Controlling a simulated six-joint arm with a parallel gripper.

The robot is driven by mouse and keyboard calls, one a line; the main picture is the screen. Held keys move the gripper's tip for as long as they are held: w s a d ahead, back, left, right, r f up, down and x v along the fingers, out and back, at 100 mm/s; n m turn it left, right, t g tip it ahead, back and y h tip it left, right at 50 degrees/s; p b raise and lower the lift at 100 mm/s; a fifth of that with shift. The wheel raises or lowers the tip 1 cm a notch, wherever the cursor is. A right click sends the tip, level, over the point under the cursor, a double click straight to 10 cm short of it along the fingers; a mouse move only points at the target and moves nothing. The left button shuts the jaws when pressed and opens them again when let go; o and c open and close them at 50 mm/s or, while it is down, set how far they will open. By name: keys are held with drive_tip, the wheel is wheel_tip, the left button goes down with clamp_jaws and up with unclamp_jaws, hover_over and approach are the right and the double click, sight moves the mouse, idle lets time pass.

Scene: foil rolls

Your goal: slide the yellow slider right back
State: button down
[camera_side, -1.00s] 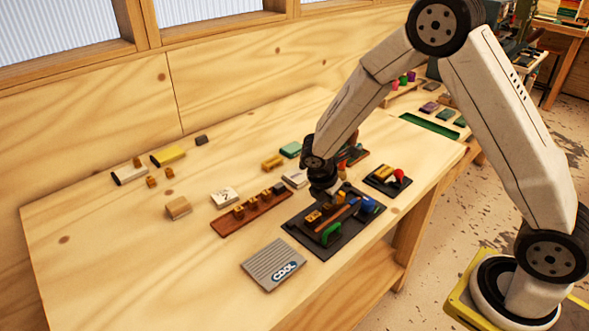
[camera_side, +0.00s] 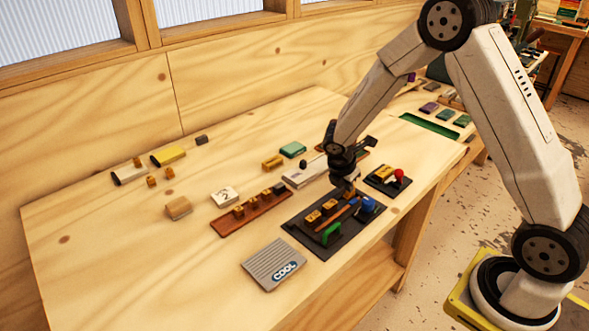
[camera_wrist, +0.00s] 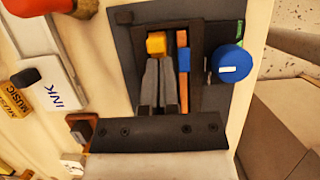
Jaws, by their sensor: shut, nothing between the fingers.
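The yellow slider (camera_wrist: 156,43) is a small yellow block in a slot of the dark board (camera_wrist: 125,45) in the wrist view. In the side view, two small orange-yellow blocks (camera_side: 313,216) stand on this board (camera_side: 303,239); I cannot tell which one is the slider. My gripper (camera_wrist: 159,62) is shut and empty, its fingertips just below the yellow slider in the wrist view. I cannot tell whether they touch it. In the side view my gripper (camera_side: 346,190) is low over the back end of the board.
Beside the slot lies an orange strip (camera_wrist: 183,95) with a blue block (camera_wrist: 184,60). A blue knob (camera_wrist: 229,62) and a green handle (camera_side: 331,234) stand on the board. A white INK box (camera_wrist: 50,95) lies left. A small dark tray (camera_side: 373,182) stands nearby.

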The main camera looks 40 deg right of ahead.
drive_tip(key=shift+d, duration=0.15)
drive_tip(key=shift+a, duration=0.5)
drive_tip(key=a, duration=0.3)
drive_tip(key=shift+a, duration=0.2)
drive_tip(key=v, duration=1)
drive_tip(key=shift+s, duration=0.1)
drive_tip(key=s+a+m+t+y, duration=0.2)
drive_tip(key=s+m+y, duration=0.2)
drive_tip(key=s+m, duration=0.9)
drive_tip(key=m, duration=0.5)
drive_tip(key=shift+s+a+t, duration=0.2)
drive_tip(key=shift+a+t, duration=0.1)
drive_tip(key=shift+a, duration=0.1)
